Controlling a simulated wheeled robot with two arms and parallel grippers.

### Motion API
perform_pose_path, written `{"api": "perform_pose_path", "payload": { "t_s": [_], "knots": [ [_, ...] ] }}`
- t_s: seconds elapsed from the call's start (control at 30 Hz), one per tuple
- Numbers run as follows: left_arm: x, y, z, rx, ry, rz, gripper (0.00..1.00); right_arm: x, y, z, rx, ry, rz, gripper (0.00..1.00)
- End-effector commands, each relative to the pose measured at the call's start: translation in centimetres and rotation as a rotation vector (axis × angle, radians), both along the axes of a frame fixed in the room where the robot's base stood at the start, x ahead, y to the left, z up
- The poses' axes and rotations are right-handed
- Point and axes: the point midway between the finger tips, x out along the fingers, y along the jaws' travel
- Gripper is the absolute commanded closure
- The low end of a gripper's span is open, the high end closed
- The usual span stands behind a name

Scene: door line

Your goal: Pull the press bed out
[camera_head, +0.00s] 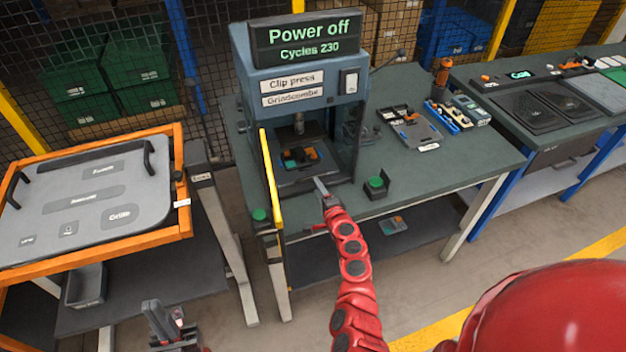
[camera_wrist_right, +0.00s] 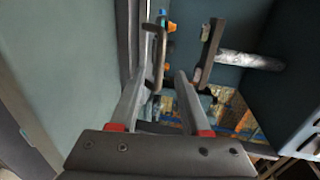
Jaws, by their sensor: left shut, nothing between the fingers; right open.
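The clip press (camera_head: 300,85) stands on a green-topped bench. Its press bed (camera_head: 312,176) is a dark plate inside the frame, carrying a nest (camera_head: 300,157) with orange and teal parts. My right gripper (camera_head: 321,186) is at the front edge of the bed, open. In the right wrist view its two fingers (camera_wrist_right: 161,80) are apart, with a thin bar like a handle (camera_wrist_right: 160,48) just beyond them, close to the left finger. I cannot tell whether they touch. My left gripper (camera_head: 155,305) is low at the left, shut and empty, away from the press.
A yellow guard edge (camera_head: 271,178) stands at the press's left side. Green buttons sit at the left (camera_head: 259,214) and right (camera_head: 375,183) of the bench front. An orange-framed cart (camera_head: 90,255) stands at the left. The display (camera_head: 306,39) reads "Power off".

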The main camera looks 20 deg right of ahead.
Motion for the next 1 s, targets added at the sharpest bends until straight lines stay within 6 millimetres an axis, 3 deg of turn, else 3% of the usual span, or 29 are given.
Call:
{"api": "perform_pose_path", "payload": {
  "t_s": [0.1,0.33,0.77,1.0],
  "knots": [
    [0.0,0.0,-0.6,0.0,0.0,0.0,1.0,1.9,0.0,-0.5,-0.002,-0.001,0.001,0.53],
    [0.0,0.0,-1.6,0.0,0.0,0.0,1.0,4.4,0.1,-0.9,-0.001,-0.004,-0.001,0.53],
    [0.0,0.0,-1.7,0.0,0.0,0.0,1.0,5.0,0.2,-1.0,0.0,0.0,-0.001,0.53],
    [0.0,0.0,-1.7,0.0,0.0,0.0,1.0,5.0,0.2,-1.0,0.0,0.0,-0.002,0.95]
  ]
}}
